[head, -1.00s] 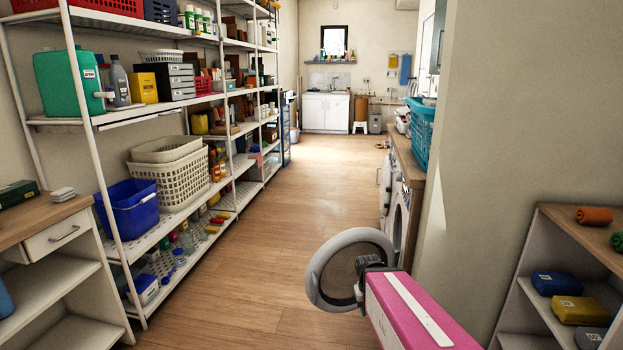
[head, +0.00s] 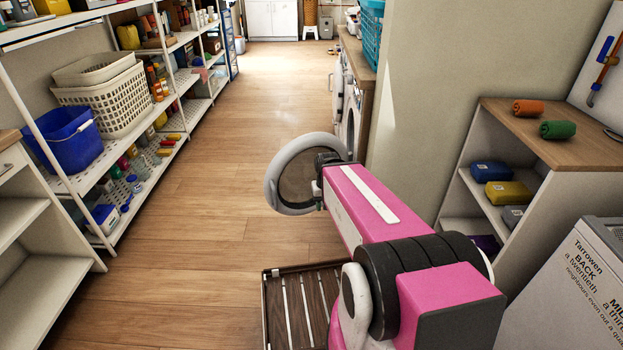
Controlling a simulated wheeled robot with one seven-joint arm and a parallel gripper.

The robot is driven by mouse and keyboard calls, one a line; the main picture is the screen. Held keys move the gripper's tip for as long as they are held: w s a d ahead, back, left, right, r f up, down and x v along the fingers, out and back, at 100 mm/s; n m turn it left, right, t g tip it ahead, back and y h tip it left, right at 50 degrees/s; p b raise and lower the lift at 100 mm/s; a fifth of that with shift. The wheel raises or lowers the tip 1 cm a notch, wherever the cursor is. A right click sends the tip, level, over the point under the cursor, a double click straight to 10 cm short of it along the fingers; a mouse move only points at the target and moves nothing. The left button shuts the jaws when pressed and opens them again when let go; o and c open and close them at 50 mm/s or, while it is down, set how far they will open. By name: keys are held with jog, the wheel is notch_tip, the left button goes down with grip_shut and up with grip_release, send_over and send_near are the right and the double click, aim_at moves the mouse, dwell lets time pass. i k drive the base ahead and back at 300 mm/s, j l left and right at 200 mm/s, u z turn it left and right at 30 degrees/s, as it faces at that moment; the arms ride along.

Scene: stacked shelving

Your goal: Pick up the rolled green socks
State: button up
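The rolled green socks (head: 557,130) lie on the wooden top of the low white shelf unit (head: 573,155) at the right. A similar orange roll (head: 528,108) lies just behind and left of them, apart from them. My pink arm reaches forward from the lower right, well left of the socks. My gripper (head: 318,190) is at its far end, over the floor and away from the socks. Its fingers are too small and partly hidden to tell their opening. Nothing is seen held in it.
Folded blue (head: 491,171) and yellow (head: 508,193) bundles sit on the shelf below. A round grey-rimmed door-like disc (head: 283,202) shows by my gripper. A grey box (head: 570,290) stands lower right. Laden white shelving (head: 108,182) lines the left. The middle floor is clear.

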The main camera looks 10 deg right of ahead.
aim_at(556, 130)
jog(key=j+z, duration=0.1)
jog(key=z, duration=2.05)
jog(key=k+j, duration=0.1)
jog(key=j, duration=0.25)
jog(key=k+j, duration=0.1)
jog(key=j, duration=0.2)
jog(key=k+j, duration=0.1)
jog(key=j, duration=0.25)
jog(key=k+j, duration=0.1)
jog(key=j, duration=0.25)
jog(key=z, duration=0.05)
